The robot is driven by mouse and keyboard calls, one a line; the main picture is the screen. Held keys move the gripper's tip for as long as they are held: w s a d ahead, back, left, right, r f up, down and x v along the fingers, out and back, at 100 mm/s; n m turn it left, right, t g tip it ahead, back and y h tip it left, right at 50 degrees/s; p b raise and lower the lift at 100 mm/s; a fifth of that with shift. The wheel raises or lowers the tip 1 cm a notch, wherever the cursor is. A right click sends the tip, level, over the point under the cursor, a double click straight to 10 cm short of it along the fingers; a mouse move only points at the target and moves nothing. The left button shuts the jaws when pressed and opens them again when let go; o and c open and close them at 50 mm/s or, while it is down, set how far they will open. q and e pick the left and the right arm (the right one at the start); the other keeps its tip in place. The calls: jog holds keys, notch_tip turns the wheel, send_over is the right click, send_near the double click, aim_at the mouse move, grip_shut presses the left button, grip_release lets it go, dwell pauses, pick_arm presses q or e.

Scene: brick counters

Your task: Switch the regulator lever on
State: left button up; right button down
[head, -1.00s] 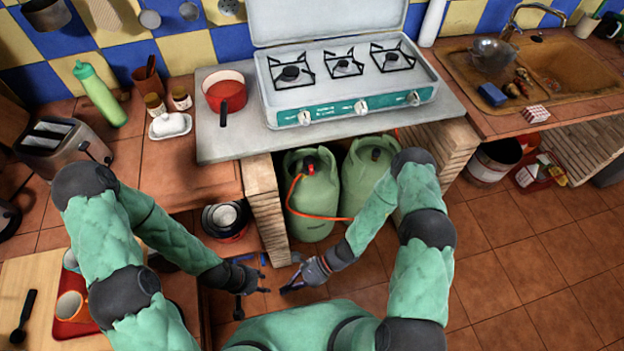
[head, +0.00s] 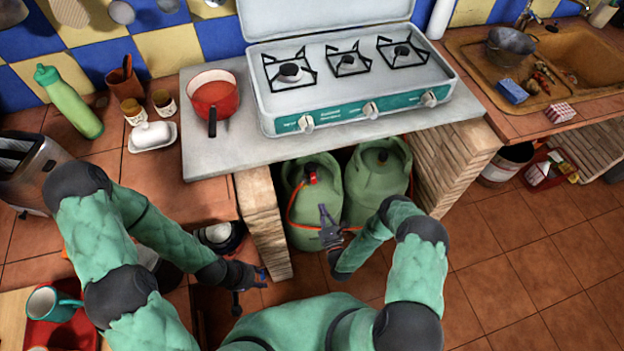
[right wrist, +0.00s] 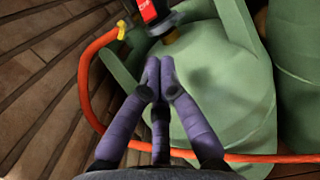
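The regulator (head: 312,176), black with a red part, sits on top of the left green gas bottle (head: 303,212) under the stove counter. It also shows at the top of the right wrist view (right wrist: 148,12), cut off by the frame edge, with the orange hose running from it. I cannot make out the lever's position. My right gripper (head: 324,212) is in front of the bottles; in the right wrist view its purple fingers (right wrist: 160,70) are together, empty, below the regulator and apart from it. My left gripper (head: 252,286) has its fingers spread, empty, left of the brick pillar.
A second green bottle (head: 378,185) stands close on the right. Brick pillars (head: 262,220) bound the niche, and the counter (head: 208,148) with the stove (head: 350,85) overhangs it. The orange hose (right wrist: 88,85) loops round the bottle.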

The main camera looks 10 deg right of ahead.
aim_at(313, 178)
jog(key=shift+s+r, duration=0.1)
jog(key=shift+s, duration=0.05)
jog(key=w+b, duration=0.1)
jog(key=w, duration=0.2)
jog(key=w+b, duration=0.1)
jog(key=w, duration=0.2)
jog(key=w+r+b, duration=0.1)
jog(key=w, duration=0.3)
jog(key=shift+a, duration=0.15)
